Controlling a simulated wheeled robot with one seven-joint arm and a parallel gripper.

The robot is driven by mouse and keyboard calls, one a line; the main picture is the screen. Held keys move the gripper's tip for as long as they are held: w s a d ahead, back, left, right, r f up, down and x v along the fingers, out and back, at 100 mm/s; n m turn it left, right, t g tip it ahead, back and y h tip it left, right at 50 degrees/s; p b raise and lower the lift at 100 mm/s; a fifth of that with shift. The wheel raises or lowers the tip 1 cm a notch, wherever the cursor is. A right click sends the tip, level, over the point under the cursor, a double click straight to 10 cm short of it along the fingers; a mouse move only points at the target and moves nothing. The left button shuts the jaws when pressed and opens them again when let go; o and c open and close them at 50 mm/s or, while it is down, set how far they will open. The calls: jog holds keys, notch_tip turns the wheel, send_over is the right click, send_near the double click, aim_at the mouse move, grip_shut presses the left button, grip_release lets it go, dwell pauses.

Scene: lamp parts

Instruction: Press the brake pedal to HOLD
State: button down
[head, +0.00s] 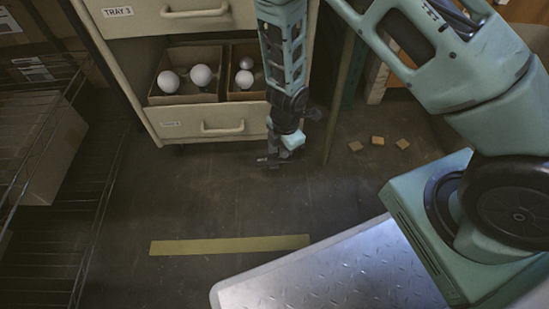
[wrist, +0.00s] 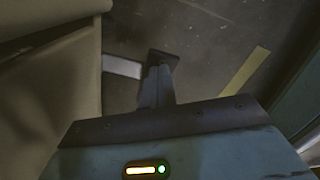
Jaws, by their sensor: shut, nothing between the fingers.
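My gripper (head: 272,160) points down close to the floor, in front of the lower right part of the beige drawer cabinet (head: 180,124). Its fingers are shut and empty. In the wrist view, the dark fingers (wrist: 163,60) are together. A pale flat strip (wrist: 122,67) lies between the cabinet side and the fingertips there. I cannot tell whether this strip is the brake pedal, or whether the fingers touch it. No pedal or HOLD mark can be made out in the head view, where my arm and gripper cover part of the cabinet's foot.
An open drawer holds cardboard boxes (head: 187,99) with several white bulbs (head: 201,75). A wire rack (head: 75,190) stands at the left. Several small blocks (head: 377,141) lie on the floor at the right. A yellow floor strip (head: 230,245) crosses clear floor in front.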

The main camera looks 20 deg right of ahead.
jog(key=shift+f+b, duration=0.35)
jog(key=shift+f, duration=0.2)
notch_tip(320, 180, up, 7)
jog(key=p, duration=0.8)
dwell(0.3)
dwell(0.5)
